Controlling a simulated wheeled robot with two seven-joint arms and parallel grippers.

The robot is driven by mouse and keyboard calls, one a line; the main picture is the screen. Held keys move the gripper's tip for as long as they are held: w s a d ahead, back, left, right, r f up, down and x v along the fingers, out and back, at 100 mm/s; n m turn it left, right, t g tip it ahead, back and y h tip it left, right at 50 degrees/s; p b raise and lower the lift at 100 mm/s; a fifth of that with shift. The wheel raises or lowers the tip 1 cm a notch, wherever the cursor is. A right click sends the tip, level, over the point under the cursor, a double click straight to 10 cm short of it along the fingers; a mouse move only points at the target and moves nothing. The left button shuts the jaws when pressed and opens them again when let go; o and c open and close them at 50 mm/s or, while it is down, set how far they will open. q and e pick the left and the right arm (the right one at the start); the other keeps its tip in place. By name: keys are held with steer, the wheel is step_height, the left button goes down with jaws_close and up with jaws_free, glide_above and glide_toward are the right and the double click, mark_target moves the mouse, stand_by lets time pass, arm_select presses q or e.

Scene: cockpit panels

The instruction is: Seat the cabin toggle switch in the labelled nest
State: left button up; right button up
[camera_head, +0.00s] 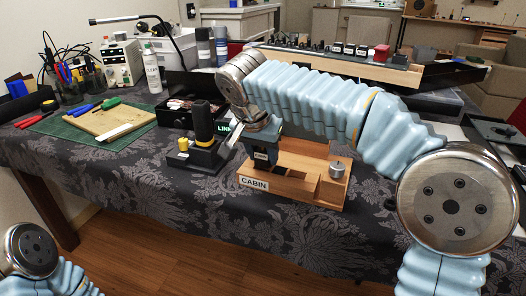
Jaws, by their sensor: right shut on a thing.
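The wooden nest block (318,187) stands near the table's front edge and bears a white CABIN label on its left front. The cabin toggle switch (262,157), a small dark block with its own CABIN tag, is at the block's left part, above the larger label. My right gripper (265,142) reaches down over it and is shut on it; the wrist hides much of the fingers. I cannot tell whether the switch rests in the nest or is just above it. My left arm shows only at the lower left corner; its gripper is out of view.
A metal knob (337,170) sits on the block's right part. A green mat (92,125) with tools lies at left. A wooden rack (330,66) of small parts is behind my right arm.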

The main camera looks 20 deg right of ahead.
arm_select(q)
steer(key=shift+f+b, duration=0.3)
stand_by(0.9)
steer(key=shift+r, duration=0.1)
steer(key=shift+r+p, duration=0.35)
steer(key=shift+p, duration=0.1)
stand_by(2.1)
steer(key=shift+r, duration=0.3)
steer(key=shift+f, duration=0.3)
stand_by(2.0)
steer(key=shift+r+p, duration=0.35)
